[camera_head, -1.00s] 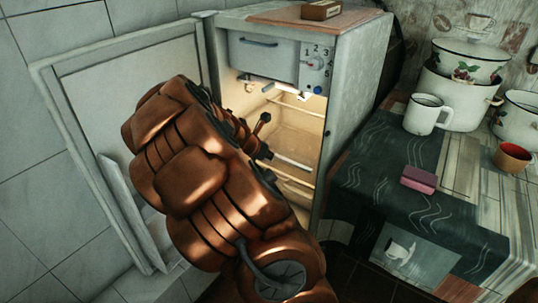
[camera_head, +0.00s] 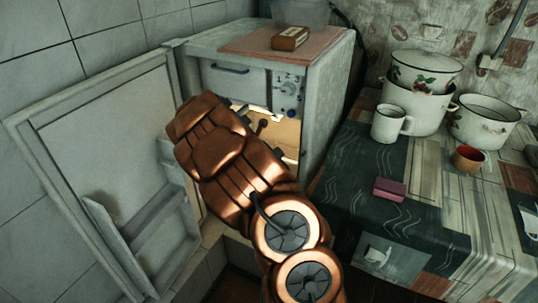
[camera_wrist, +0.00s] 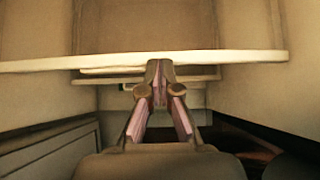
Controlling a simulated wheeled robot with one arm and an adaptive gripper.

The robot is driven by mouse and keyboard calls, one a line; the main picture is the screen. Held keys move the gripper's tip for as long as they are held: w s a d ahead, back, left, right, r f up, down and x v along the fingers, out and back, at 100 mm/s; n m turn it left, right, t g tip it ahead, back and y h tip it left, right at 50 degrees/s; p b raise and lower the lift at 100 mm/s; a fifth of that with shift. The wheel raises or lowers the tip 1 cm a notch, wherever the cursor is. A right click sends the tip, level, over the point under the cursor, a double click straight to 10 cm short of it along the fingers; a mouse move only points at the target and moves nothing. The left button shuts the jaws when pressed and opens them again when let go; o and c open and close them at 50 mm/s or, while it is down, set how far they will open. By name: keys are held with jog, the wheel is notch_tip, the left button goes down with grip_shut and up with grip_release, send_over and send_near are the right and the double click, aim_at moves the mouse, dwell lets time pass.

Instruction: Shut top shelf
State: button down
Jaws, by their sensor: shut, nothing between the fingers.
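In the wrist view a pale shelf edge (camera_wrist: 235,58) runs across the fridge interior. My gripper (camera_wrist: 160,66) is shut and empty, with its fingertips meeting in front of this edge; I cannot tell whether they touch it. In the head view the small fridge (camera_head: 325,95) stands open, and my arm reaches into it, hiding most of the inside and the shelves. The closed freezer flap (camera_head: 236,82) with a dark handle sits above the opening, beside a numbered dial (camera_head: 289,88).
The open fridge door (camera_head: 110,130), with a door rack, stands at the left. A brown box (camera_head: 290,38) lies on top of the fridge.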

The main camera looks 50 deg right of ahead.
dwell(0.3)
jog(key=a+f+p+v, duration=0.1)
jog(key=a+f+v, duration=0.1)
jog(key=v, duration=1.1)
jog(key=shift+s, duration=0.3)
jog(key=s+a+r+m+g+y, duration=0.35)
jog(key=s+a+m, duration=0.75)
jog(key=s+a, duration=0.55)
jog(key=s+a+r+m+g+y, duration=0.2)
jog(key=s+a+m+y, duration=0.3)
jog(key=s+a+m, duration=0.8)
notch_tip(320, 180, up, 16)
jog(key=s+a+n+t+p, duration=0.1)
jog(key=s+n+p, duration=0.1)
jog(key=p, duration=1.3)
jog(key=shift+a+n, duration=0.15)
jog(key=shift+n, duration=0.25)
